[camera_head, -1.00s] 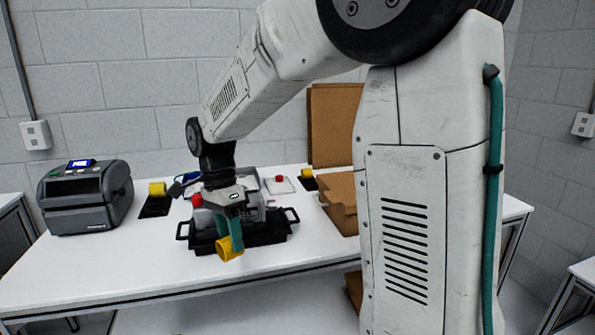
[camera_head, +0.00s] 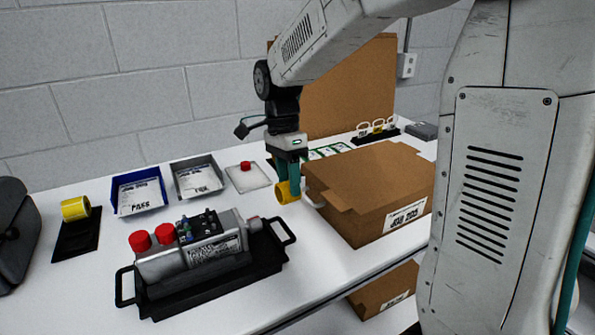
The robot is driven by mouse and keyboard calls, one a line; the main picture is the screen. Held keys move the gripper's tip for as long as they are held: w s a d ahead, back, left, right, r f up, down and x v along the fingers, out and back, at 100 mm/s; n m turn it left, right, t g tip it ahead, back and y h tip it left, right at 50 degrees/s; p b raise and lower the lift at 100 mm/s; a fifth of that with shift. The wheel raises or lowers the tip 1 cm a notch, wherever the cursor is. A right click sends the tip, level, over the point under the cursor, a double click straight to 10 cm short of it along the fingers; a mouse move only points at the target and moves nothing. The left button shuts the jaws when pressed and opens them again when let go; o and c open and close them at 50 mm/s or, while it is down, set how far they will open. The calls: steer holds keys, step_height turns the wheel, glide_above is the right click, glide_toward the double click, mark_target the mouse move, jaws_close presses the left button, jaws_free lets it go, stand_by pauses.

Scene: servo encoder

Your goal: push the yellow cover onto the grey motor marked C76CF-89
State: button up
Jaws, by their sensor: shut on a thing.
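The grey motor (camera_head: 190,253) lies lengthwise in a black tray (camera_head: 255,272) with a handle at each end. Two red caps are at its left end, and small connectors are on top. The print on its label is too blurred to read. My gripper (camera_head: 291,174), with teal fingers, is shut on the yellow cover (camera_head: 287,192). It holds the cover beyond the motor's right end, apart from it, beside the cardboard box. The cover looks like a short round cup. The finger tips are partly hidden by it.
A cardboard box (camera_head: 375,195) stands close right of the cover. Blue (camera_head: 140,196) and grey (camera_head: 197,176) label trays and a white plate with a red cap (camera_head: 248,176) are behind the motor. A yellow roll (camera_head: 75,208) is at left. The table's front is clear.

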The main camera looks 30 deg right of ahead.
mark_target(278, 199)
steer(key=shift+a+f, duration=0.45)
steer(key=shift+f, duration=0.5)
steer(key=shift+a+f, duration=0.45)
steer(key=shift+f, duration=0.5)
steer(key=shift+a+f, duration=0.45)
steer(key=shift+f, duration=0.5)
steer(key=shift+a, duration=0.6)
steer(key=shift+a, duration=2.1)
stand_by(2.4)
